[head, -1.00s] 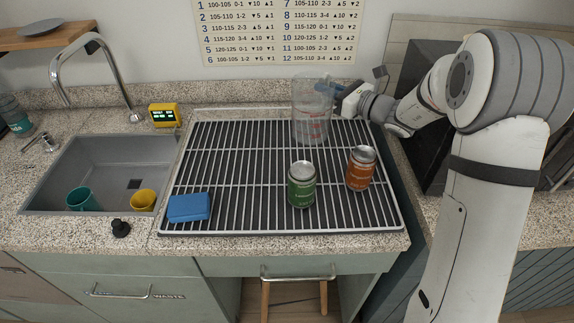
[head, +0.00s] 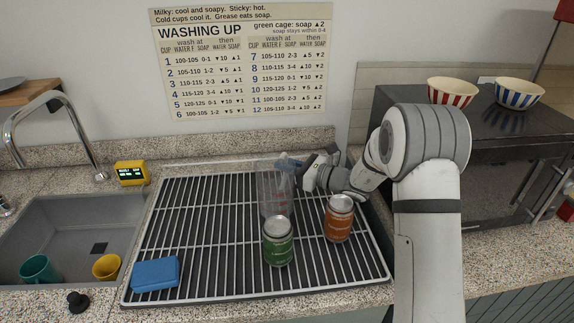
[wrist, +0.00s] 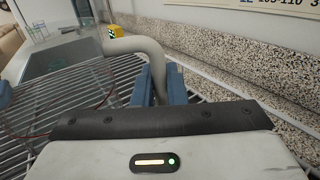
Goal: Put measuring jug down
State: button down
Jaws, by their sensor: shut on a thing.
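The clear measuring jug (head: 270,192) with red markings stands upright over the back middle of the wire drying rack (head: 190,225), just behind the green can. Its base is partly hidden by that can, so I cannot tell if it touches the rack. My gripper (head: 290,164) is at the jug's upper right, shut on its handle. In the wrist view the blue fingers (wrist: 162,86) close around the pale jug handle (wrist: 140,47).
A green can (head: 278,243) and an orange can (head: 339,220) stand close by on the rack. A blue sponge (head: 156,274) lies at its front left. The sink (head: 60,225) holds a teal cup (head: 38,269) and a yellow cup (head: 107,267). The rack's left half is mostly clear.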

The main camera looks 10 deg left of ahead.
jog(key=shift+s, duration=0.1)
jog(key=shift+f, duration=0.2)
jog(key=c, duration=1.5)
grip_release()
jog(key=shift+o, duration=0.2)
jog(key=shift+r, duration=0.15)
